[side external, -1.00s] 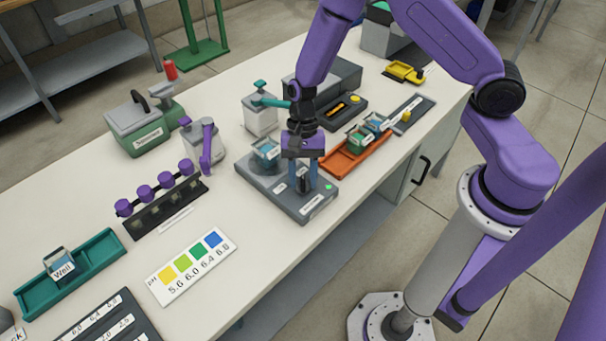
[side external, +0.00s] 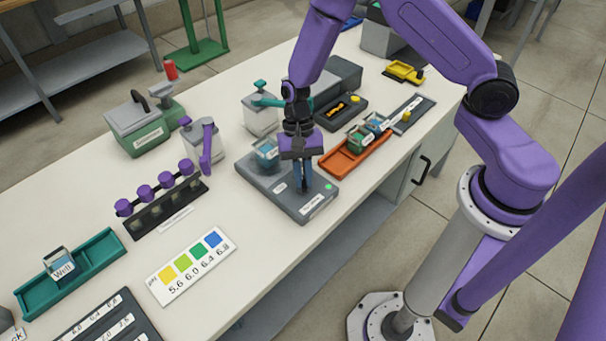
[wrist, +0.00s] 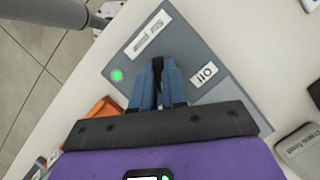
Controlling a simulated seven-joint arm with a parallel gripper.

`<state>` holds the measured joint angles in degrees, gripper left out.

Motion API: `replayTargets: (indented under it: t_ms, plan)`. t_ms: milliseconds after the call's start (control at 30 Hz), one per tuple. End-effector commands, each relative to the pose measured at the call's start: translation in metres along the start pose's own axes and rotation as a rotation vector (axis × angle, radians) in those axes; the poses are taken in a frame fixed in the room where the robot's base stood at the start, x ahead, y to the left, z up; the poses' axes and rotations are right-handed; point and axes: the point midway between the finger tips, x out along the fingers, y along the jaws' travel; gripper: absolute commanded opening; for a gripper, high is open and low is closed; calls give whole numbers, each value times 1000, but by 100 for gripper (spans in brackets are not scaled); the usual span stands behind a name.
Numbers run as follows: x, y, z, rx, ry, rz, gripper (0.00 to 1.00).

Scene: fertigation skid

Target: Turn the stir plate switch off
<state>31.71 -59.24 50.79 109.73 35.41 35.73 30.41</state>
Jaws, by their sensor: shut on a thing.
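The grey stir plate (side external: 255,180) lies on the bench, with a small blue beaker (side external: 266,150) on its far part. My gripper (side external: 304,188) points down at the plate's near part. In the wrist view my gripper's blue fingers (wrist: 159,68) are drawn together on the dark switch (wrist: 158,63), mostly hidden between them. An "Off" label (wrist: 204,74) lies to the right of the fingers there, and a lit green lamp (wrist: 117,75) to the left. The switch's exact position cannot be told.
An orange tray (side external: 338,168) with small containers stands close to the right of the plate. A white dispenser (side external: 260,118) and a dark device (side external: 341,111) stand behind. A colour chart (side external: 192,266) lies front left, with clear bench around it.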

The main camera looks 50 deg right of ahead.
Motion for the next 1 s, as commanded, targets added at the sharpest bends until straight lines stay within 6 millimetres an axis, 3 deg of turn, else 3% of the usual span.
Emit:
replayTargets:
  t_ms: [1000]
  plan:
    - [0,-4,2,-885,-1,367,0]
